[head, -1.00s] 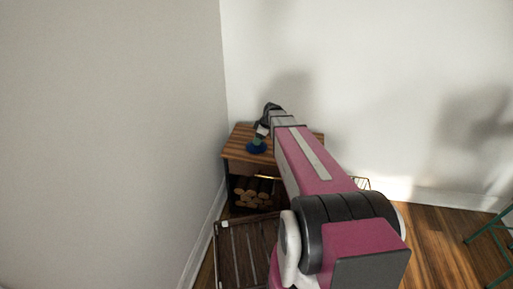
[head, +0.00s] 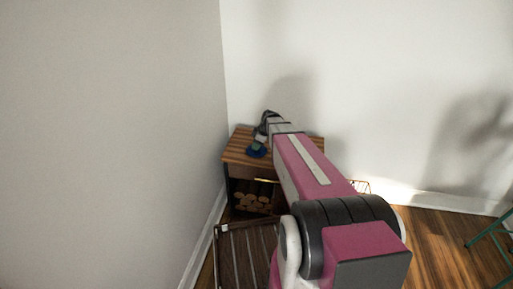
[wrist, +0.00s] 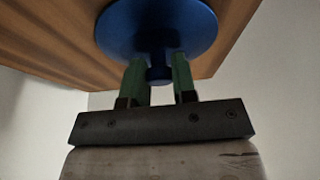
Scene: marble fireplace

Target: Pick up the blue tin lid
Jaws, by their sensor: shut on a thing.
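The blue tin lid (wrist: 155,25) is a round blue disc with a small knob in the wrist view. It also shows in the head view as a small blue shape (head: 256,153) at the front of the wooden table top. My gripper (wrist: 160,75) has its two green fingers shut on the lid's knob, one on each side. In the head view my gripper (head: 258,142) is directly above the lid, partly hiding it. The lid appears to be at the table top; I cannot tell whether it touches the wood.
The small wooden table (head: 238,147) stands in the corner against the walls, with cut logs (head: 252,202) on a shelf below. A dark slatted rack (head: 245,250) is in front of it. A green-legged stand (head: 490,238) is at the far right. Wooden floor is clear between.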

